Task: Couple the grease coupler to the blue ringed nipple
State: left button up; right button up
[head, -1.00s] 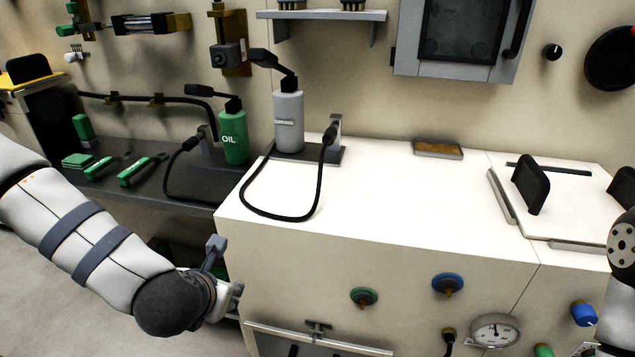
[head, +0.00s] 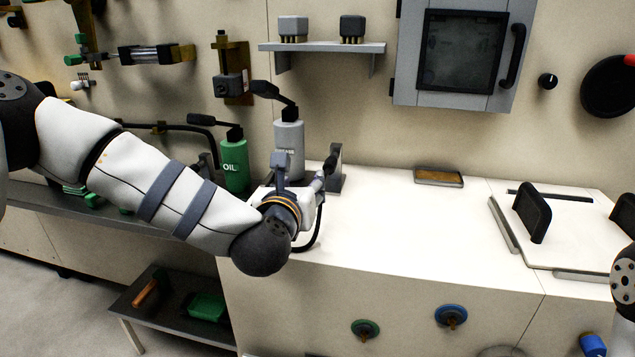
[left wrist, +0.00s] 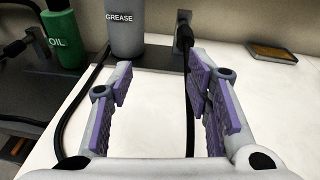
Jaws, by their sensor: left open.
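The grey grease bottle (head: 288,138) stands at the back left of the white top; it also shows in the left wrist view (left wrist: 125,35). Its black hose ends in the grease coupler (head: 330,164), which rests upright at a grey holder (head: 336,180). In the left wrist view the dark coupler (left wrist: 187,40) is ahead, near the right finger. My left gripper (head: 301,176) is open and empty, in front of the bottle and holder; its purple-padded fingers (left wrist: 160,78) are apart. The blue ringed nipple (head: 450,316) is on the front panel. My right gripper is out of view.
A green ringed nipple (head: 365,329) sits left of the blue one. A green oil bottle (head: 233,163) stands left of the grease bottle. A brown-topped tray (head: 438,177) and a handled lid (head: 570,225) are to the right. The middle of the white top is clear.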

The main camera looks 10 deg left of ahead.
aim_at(328, 166)
pick_arm(q)
jog(key=d, duration=0.1)
jog(key=d+m, duration=0.1)
jog(key=w+d+h, duration=0.1)
jog(key=shift+r+m+t, duration=0.3)
jog(key=shift+m, duration=0.1)
jog(key=w, duration=0.4)
jog(key=w+f, duration=0.1)
jog(key=w, duration=0.6)
jog(key=shift+w+f, duration=0.3)
jog(key=shift+f, duration=0.1)
grip_shut()
